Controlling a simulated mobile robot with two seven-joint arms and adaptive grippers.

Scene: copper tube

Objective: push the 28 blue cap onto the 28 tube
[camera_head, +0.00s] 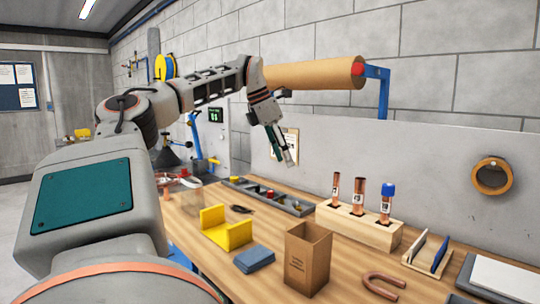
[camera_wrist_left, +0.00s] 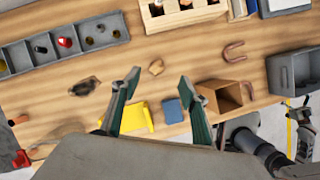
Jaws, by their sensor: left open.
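A wooden block (camera_head: 355,229) holds three upright copper tubes with white labels. The rightmost, thickest tube (camera_head: 385,210) has a blue cap (camera_head: 388,189) on its top end; its label is too small to read surely, and I cannot tell how deep the cap sits. My left gripper (camera_head: 285,157) hangs above the table, left of the block and apart from it.
A grey compartment tray (camera_head: 268,198) with small caps lies behind a yellow holder (camera_head: 226,232). A cardboard box (camera_head: 307,258), blue pads (camera_head: 254,259) and a copper U-bend (camera_head: 383,283) lie in front of the block. A wooden rack (camera_head: 428,252) stands to its right.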

